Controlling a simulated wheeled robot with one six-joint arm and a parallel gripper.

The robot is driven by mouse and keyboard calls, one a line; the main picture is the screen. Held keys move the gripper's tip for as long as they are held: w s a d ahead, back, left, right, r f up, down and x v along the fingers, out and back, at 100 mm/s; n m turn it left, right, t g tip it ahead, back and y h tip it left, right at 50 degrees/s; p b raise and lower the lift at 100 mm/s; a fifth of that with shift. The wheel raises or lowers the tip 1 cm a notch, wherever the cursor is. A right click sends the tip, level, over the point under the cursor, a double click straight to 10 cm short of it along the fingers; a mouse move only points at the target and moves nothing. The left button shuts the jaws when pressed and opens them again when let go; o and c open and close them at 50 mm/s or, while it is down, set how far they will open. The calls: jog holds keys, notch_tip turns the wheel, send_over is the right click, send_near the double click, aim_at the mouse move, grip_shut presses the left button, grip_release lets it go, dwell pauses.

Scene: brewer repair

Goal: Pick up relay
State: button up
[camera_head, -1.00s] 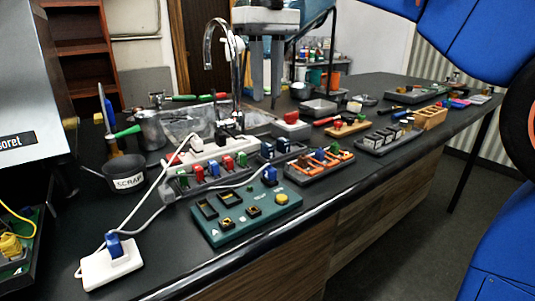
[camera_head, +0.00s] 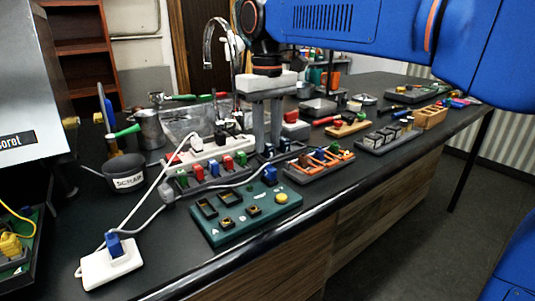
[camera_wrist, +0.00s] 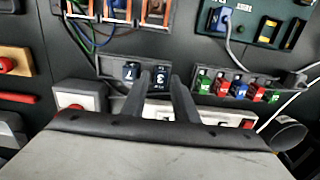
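In the head view, one dark block (camera_head: 268,150) shows at my fingertips. My gripper (camera_head: 268,143) points straight down over this holder. In the wrist view, the fingers of my gripper (camera_wrist: 161,76) are apart, with block 3 between their tips. I cannot tell whether the tips are level with the block or just above it; no contact is clear.
Red, green and blue plugs (camera_head: 213,170) fill a rack beside the holder. A white power strip (camera_head: 197,153) and a red-button box (camera_wrist: 77,98) stand close behind. A green board (camera_head: 246,226) and an orange-slotted tray (camera_head: 318,168) lie in front. A cable crosses nearby.

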jog(key=shift+f, duration=0.4)
grip_shut()
